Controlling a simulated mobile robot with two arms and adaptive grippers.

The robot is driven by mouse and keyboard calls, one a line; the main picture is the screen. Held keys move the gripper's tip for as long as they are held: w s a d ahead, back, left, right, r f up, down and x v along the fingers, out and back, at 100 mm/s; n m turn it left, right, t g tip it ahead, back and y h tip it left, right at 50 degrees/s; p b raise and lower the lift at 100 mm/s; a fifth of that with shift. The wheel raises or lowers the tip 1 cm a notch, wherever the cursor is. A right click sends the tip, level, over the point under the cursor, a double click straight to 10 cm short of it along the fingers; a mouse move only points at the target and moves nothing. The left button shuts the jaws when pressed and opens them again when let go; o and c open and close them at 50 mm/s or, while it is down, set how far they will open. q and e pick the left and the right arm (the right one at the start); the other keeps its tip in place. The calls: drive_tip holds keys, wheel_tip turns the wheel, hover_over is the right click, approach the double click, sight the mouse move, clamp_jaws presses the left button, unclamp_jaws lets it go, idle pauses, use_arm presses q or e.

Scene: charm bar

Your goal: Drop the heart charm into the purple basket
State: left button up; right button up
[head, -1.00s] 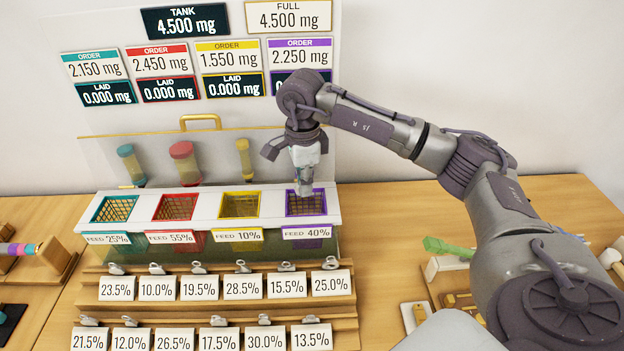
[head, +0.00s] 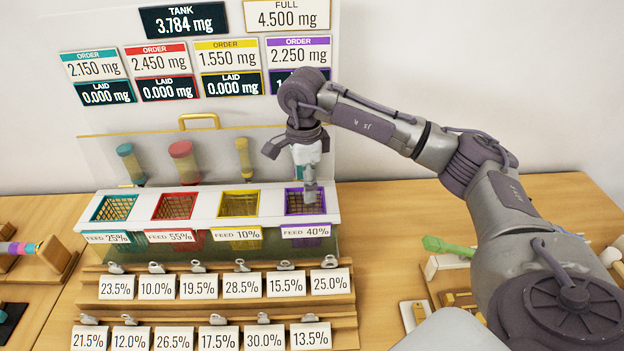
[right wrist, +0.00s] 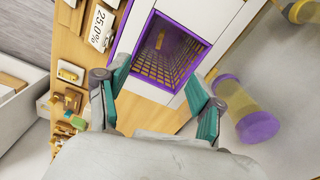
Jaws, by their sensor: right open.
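The purple basket (head: 289,206) is the rightmost of the wire baskets in the white counter. It also shows in the right wrist view (right wrist: 192,28), with its purple rim and mesh inside. My right gripper (head: 309,194) points down just over this basket. In the right wrist view my right gripper (right wrist: 157,74) has its fingers spread wide on either side of the basket's mouth, with nothing between them. A small brownish shape (right wrist: 160,40) shows inside the basket; I cannot tell whether it is the heart charm. My left gripper is not in view.
The teal (head: 115,207), red (head: 174,205) and yellow (head: 239,203) baskets stand to the left. A rack of percentage cards (head: 200,287) is in front. A clear panel with tilted tubes (head: 185,160) stands behind. The tank sign (head: 184,20) reads 3.784 mg.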

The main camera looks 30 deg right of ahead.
drive_tip(key=o, duration=0.5)
wheel_tip(320, 180, up, 12)
idle(0.5)
drive_tip(key=shift+d, duration=0.1)
